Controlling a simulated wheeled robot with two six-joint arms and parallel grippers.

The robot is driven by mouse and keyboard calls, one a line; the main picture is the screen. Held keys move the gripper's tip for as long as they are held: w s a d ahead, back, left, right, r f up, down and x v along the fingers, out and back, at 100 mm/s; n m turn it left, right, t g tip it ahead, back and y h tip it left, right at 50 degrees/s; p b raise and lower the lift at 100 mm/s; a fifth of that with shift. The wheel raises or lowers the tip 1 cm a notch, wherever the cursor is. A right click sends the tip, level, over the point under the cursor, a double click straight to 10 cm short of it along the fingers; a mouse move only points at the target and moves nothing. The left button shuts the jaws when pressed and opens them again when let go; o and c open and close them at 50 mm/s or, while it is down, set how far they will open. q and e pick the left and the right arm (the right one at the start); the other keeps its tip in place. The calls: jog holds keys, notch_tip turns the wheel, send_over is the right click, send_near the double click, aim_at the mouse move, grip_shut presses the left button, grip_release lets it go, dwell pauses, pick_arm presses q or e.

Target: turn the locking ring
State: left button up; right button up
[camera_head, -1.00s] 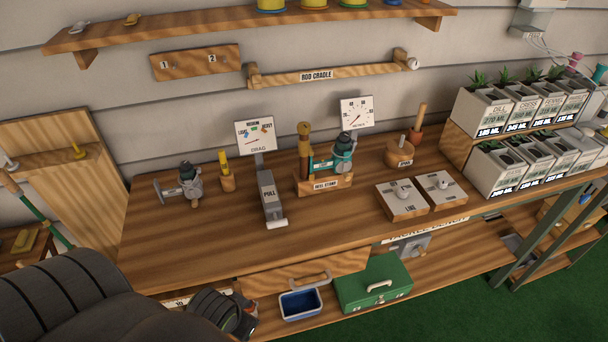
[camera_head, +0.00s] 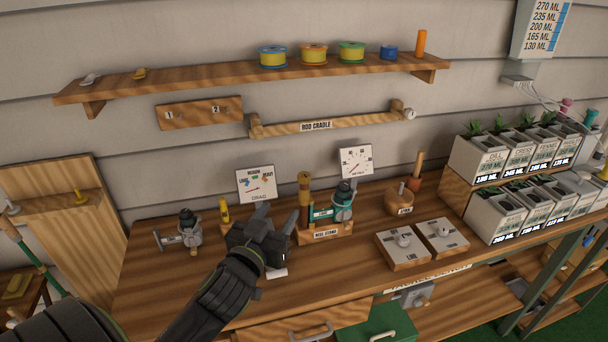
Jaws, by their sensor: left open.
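I cannot pick out a locking ring for certain. A grey reel (camera_head: 187,232) sits at the left of the bench. A teal reel (camera_head: 342,204) sits on the wooden reel stand (camera_head: 325,233), beside an upright wooden post (camera_head: 304,190). My left gripper (camera_head: 278,214) is open, with nothing seen between its fingers. It is in front of the drag gauge (camera_head: 255,184), left of the reel stand, and hides most of the pull device below the gauge. My right gripper is not in view.
The wooden bench (camera_head: 150,290) has free room at front left. A yellow-topped peg (camera_head: 225,212) stands left of my gripper. Two plates with knobs (camera_head: 403,250) lie to the right, below a lidded wooden pot (camera_head: 399,201). Planters (camera_head: 480,160) fill the right end. A rod cradle (camera_head: 330,124) is on the wall.

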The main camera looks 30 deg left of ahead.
aim_at(308, 178)
pick_arm(q)
jog(key=p+x, duration=0.4)
jog(key=x, duration=1.2)
jog(key=shift+f, duration=0.1)
jog(key=shift+c, duration=0.4)
jog(key=c, duration=0.9)
jog(key=shift+f+n+g+y+b, duration=0.25)
jog(key=shift+n+y+b, duration=0.35)
jog(key=shift+y+b, duration=0.4)
jog(key=n+g+y+b, duration=0.9)
jog(key=y+b, duration=0.1)
jog(key=b, duration=0.3)
jog(key=shift+g, duration=0.25)
jog(key=shift+r+n+g+y+b, duration=0.2)
jog(key=shift+n+g+y+b, duration=0.5)
jog(key=shift+n+g+b, duration=0.65)
jog(key=shift+g, duration=0.25)
